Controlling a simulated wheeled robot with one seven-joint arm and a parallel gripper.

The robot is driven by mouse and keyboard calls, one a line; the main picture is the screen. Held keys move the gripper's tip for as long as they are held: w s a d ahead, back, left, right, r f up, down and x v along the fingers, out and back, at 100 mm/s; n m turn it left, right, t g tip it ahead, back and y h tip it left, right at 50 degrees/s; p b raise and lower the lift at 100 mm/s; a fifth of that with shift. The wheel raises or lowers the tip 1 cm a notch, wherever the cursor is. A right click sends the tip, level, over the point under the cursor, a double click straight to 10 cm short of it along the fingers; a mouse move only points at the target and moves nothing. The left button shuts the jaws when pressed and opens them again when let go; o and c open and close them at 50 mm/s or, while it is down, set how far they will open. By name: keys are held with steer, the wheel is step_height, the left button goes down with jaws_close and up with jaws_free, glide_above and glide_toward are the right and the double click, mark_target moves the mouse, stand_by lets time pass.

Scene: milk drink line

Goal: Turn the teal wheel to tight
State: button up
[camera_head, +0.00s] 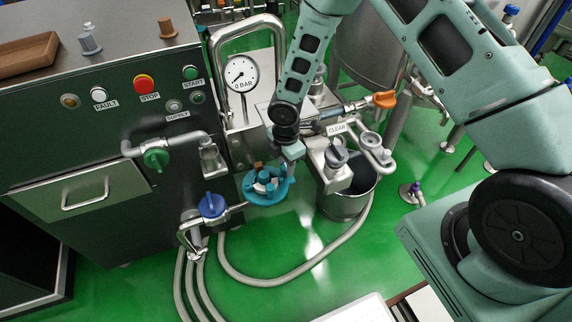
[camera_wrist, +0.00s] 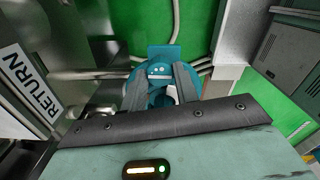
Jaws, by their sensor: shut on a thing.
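The teal wheel (camera_head: 256,197) is at the middle of the head view, on the front of the machine. It is a round teal handwheel with a tab on its rim. In the wrist view the teal wheel (camera_wrist: 163,52) lies straight ahead, its tab at the top. My gripper (camera_head: 267,180) reaches down onto the wheel from above. In the wrist view my gripper (camera_wrist: 160,82) has its two grey fingers on the wheel, around its inner part. It is shut on the wheel. The fingers hide part of the hub, and I see no marking for tight.
A blue valve handle (camera_head: 211,205) stands just left of the wheel, and a green handle (camera_head: 156,159) is further left. A gauge (camera_head: 241,74) reading near 0 BAR stands behind. A steel bucket (camera_head: 347,203) is at right. Hoses (camera_head: 290,279) lie on the green floor.

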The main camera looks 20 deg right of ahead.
steer(key=m+b, duration=0.1)
steer(key=m, duration=0.3)
steer(key=shift+m, duration=0.3)
steer(key=m+b, duration=0.1)
steer(key=m, duration=0.3)
steer(key=shift+m, duration=0.3)
steer(key=m+b, duration=0.1)
steer(key=m, duration=0.3)
steer(key=shift+w+m+b, duration=0.1)
steer(key=shift+m+b, duration=0.2)
steer(key=shift+m, duration=1.7)
steer(key=o, duration=1)
step_height(320, 180, up, 18)
steer(key=shift+f+b, duration=0.25)
steer(key=shift+b, duration=0.1)
